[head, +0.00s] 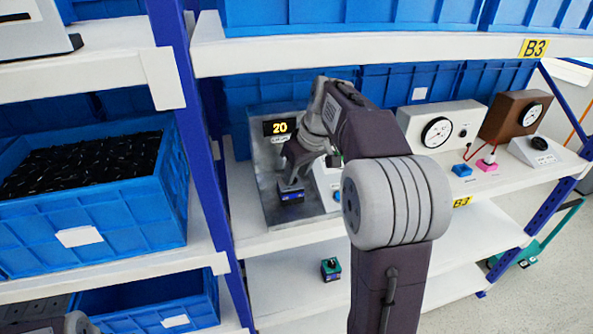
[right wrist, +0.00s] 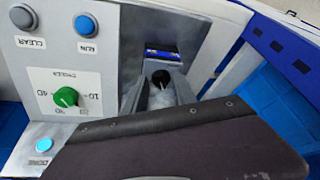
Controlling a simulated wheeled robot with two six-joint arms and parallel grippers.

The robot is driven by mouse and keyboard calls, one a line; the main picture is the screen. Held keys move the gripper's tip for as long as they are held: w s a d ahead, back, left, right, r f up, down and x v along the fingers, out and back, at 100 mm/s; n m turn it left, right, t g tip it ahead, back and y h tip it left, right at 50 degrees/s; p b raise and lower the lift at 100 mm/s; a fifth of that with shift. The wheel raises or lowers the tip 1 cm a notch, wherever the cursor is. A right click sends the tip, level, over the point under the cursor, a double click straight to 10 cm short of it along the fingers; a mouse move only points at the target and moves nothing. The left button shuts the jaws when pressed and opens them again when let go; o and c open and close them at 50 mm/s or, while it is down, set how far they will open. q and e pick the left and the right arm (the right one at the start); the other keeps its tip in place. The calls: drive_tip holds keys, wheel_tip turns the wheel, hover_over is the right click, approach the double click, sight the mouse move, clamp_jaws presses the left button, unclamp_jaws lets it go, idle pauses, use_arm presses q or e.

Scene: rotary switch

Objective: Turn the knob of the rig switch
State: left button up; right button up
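The rig switch, a small blue box (head: 291,196) with a black knob, sits on the metal plate of the rig (head: 262,165) below a display reading 20. In the right wrist view, its black knob (right wrist: 162,78) has a white pointer line, and the blue edge (right wrist: 163,53) shows behind it. My right gripper (head: 289,180) points down over the box and hides its top in the head view. In the right wrist view, its two grey fingers (right wrist: 162,88) stand open on either side of the knob; contact is unclear.
The rig panel beside the switch has a green CYCLES knob (right wrist: 66,97), a CLEAR button (right wrist: 22,17), a RUN button (right wrist: 86,25) and a cyan DONE light (right wrist: 44,145). Gauge boxes (head: 440,126) stand to the right. A blue rack post (head: 195,130) is close on the left.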

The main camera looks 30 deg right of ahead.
drive_tip(key=shift+f, duration=0.1)
clamp_jaws()
drive_tip(key=shift+s+a+m+h+p, duration=0.1)
drive_tip(key=shift+a+m+h+p, duration=0.25)
drive_tip(key=shift+m, duration=0.55)
drive_tip(key=shift+a+m+h+p, duration=0.15)
drive_tip(key=shift+m+h+p, duration=0.25)
drive_tip(key=shift+m, duration=0.6)
drive_tip(key=shift+a+m+h, duration=0.1)
drive_tip(key=shift+m+h, duration=0.15)
drive_tip(key=shift+m, duration=0.35)
unclamp_jaws()
